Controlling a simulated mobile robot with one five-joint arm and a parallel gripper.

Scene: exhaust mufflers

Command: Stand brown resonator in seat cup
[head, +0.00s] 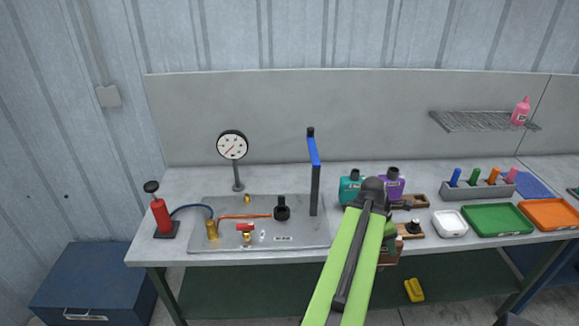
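My green and black arm reaches up from the bottom over the bench. Its dark end near the small wooden blocks is partly hidden by its own links, so I cannot make out my gripper's fingers. A brown piece (391,257) shows beside my arm at the bench's front edge; it may be the brown resonator, but its shape is mostly covered. A black cup-like fitting (281,211) stands on the grey test plate (312,233), left of my arm; I cannot tell if it is the seat cup. I cannot see whether my gripper holds anything.
A dial gauge (232,146), red pump (161,215) and blue-topped post (315,180) stand left. Teal (350,190) and purple (391,187) bottle-like parts stand behind my arm. A white dish (450,224), green tray (497,219) and orange tray (552,213) lie right.

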